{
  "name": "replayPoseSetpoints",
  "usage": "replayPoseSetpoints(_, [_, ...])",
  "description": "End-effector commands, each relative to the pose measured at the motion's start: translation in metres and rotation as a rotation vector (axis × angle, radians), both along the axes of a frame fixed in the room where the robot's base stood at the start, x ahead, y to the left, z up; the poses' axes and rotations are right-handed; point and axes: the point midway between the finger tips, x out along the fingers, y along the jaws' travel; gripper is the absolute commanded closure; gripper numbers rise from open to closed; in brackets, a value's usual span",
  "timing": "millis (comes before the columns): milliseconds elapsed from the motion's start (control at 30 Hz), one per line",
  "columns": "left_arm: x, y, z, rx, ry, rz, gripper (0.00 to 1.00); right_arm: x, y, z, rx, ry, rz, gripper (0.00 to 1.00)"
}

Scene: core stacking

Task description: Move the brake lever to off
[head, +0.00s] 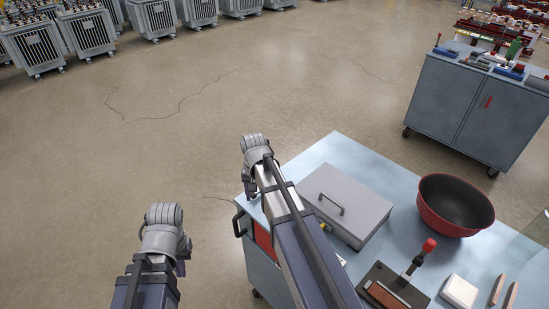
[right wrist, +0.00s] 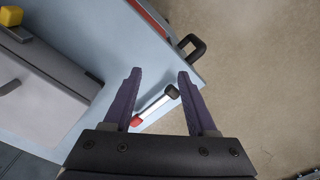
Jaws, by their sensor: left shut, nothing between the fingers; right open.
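A lever with a red knob (head: 429,246) stands up from a dark base plate (head: 392,287) on the table, right of my right forearm in the head view. I see no on or off marking on it. My left gripper (head: 181,266) is shut and empty over the floor, left of the table.
The pale blue table (head: 345,160) holds a grey lidded case (head: 344,192), a red bowl (head: 455,205) and a white block (head: 459,291). A black side handle (head: 238,222) sticks out left. A grey cabinet (head: 470,105) stands farther back.

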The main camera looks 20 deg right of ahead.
Motion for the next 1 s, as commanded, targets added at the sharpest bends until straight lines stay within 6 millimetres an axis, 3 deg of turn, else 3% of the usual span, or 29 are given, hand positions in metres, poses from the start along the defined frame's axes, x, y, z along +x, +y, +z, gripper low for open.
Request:
replayPoseSetpoints(33, [0.0,0.0,0.018,0.0,0.0,0.0,1.0,0.039,-0.027,0.018,0.005,0.004,-0.133,0.43])
replayPoseSetpoints(100, [0.0,0.0,0.02,-0.001,0.0,0.0,1.0,0.063,-0.053,0.02,0.011,0.009,-0.297,0.43])
replayPoseSetpoints(300, [0.0,0.0,0.023,-0.001,0.0,0.0,1.0,0.102,-0.103,0.023,0.019,0.023,-0.606,0.43])
replayPoseSetpoints(433, [0.0,0.0,0.023,-0.001,0.0,0.0,1.0,0.107,-0.114,0.023,0.019,0.027,-0.68,0.43])
replayPoseSetpoints(667, [0.0,0.0,0.02,-0.001,0.0,0.0,1.0,0.106,-0.113,0.02,0.019,0.027,-0.687,0.43])
replayPoseSetpoints(1000, [0.0,0.0,-0.01,-0.001,0.0,0.001,1.0,0.106,-0.113,-0.01,0.019,0.026,-0.684,0.43])
